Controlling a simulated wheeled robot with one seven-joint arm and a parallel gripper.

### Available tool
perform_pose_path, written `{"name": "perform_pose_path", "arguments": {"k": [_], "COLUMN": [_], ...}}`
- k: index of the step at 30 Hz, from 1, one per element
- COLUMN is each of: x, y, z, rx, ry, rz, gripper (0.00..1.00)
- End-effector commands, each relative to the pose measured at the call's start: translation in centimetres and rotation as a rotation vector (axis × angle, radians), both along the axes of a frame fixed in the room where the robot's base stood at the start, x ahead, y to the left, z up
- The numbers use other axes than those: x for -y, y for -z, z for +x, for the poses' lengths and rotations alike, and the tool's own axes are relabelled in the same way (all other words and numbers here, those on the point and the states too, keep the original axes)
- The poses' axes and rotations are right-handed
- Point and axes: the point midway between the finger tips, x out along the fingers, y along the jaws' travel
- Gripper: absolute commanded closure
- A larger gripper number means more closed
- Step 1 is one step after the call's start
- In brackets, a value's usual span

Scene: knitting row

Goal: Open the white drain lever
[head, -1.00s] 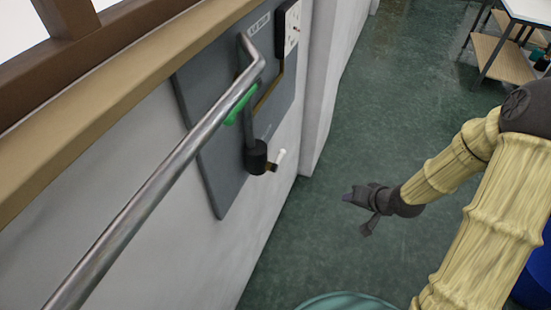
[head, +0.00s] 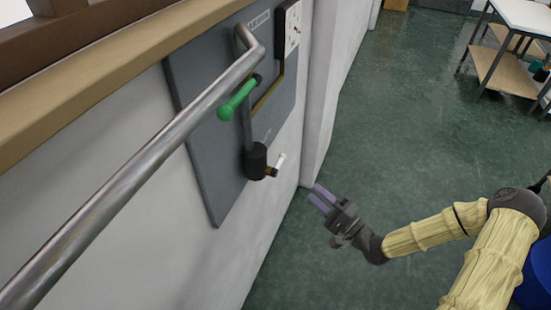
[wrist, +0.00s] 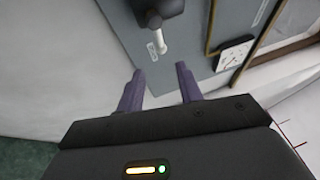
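The white drain lever (head: 280,160) is a short pale handle on a brass fitting at the foot of a black cylinder (head: 256,162) on the grey wall panel. In the wrist view the white lever (wrist: 159,41) hangs below the dark cylinder (wrist: 160,8), ahead of my fingertips. My gripper (head: 322,198) is right of and below the lever in the head view, apart from it. Its two purple fingers (wrist: 158,84) are spread with nothing between them.
A green handle (head: 238,100) sits above the cylinder on the panel (head: 205,150). A metal rail (head: 130,180) crosses in front of the wall. The green floor (head: 390,120) is clear; a table (head: 520,15) stands far right.

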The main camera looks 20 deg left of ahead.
Motion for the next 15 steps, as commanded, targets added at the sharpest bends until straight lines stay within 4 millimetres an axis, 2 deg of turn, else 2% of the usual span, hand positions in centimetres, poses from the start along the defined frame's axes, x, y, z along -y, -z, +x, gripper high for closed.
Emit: {"name": "perform_pose_path", "arguments": {"k": [8,15], "x": [-1.0,-4.3], "y": [-0.3,-1.0], "z": [0.5,2.1], "rx": [0.001,0.003], "ry": [-0.002,-0.004], "rz": [-0.003,-0.003], "gripper": [0.64,0.64]}}
